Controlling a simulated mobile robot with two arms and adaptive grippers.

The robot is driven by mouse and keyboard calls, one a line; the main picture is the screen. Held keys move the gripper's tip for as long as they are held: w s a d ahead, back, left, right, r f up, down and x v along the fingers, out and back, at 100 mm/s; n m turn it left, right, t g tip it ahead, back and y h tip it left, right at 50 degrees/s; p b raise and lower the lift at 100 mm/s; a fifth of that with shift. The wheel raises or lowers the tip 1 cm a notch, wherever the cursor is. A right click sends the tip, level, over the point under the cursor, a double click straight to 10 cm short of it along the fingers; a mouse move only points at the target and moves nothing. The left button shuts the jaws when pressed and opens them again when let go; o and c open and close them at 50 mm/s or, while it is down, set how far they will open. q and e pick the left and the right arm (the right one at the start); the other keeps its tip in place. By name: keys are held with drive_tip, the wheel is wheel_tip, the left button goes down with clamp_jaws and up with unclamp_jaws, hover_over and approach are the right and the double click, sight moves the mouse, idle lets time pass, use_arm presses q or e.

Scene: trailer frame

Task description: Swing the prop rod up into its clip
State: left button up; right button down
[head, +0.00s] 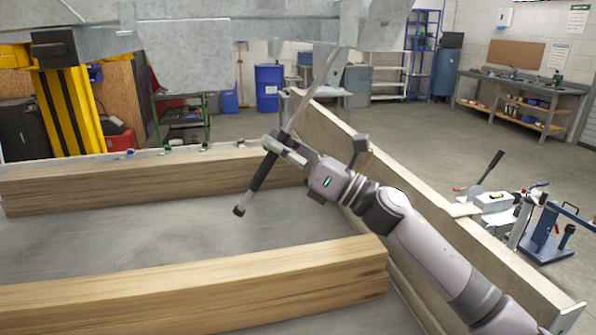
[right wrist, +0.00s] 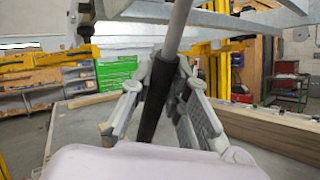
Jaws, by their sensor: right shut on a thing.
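The prop rod (head: 262,172) is a thin grey metal rod with a black sleeve and a dark knob at its lower end. It hangs tilted from the galvanized frame (head: 190,60), its upper end at the frame's underside and its lower end to the left, above the trailer bed. My right gripper (head: 284,150) is shut around the rod near the top of the sleeve. In the right wrist view the black sleeve (right wrist: 155,100) runs between the two fingers (right wrist: 156,75). I cannot make out the clip in either view. My left gripper is out of view.
Two wooden beams (head: 200,290) lie across the grey trailer bed (head: 150,238). A wooden side board (head: 420,200) runs along its right side, under my right arm. A yellow post (head: 70,110) stands at the left. Clamps and tools (head: 500,205) lie beyond the side board.

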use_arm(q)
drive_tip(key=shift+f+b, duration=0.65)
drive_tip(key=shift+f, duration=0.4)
use_arm(e)
drive_tip(key=shift+s+a+r+m+t+y, duration=0.2)
drive_tip(key=shift+a+r+m+t, duration=0.1)
drive_tip(key=shift+a+r+m, duration=0.15)
drive_tip(key=shift+s+a+r+m+t+y, duration=0.15)
drive_tip(key=shift+a+r+m+t+y, duration=0.15)
drive_tip(key=shift+a, duration=0.25)
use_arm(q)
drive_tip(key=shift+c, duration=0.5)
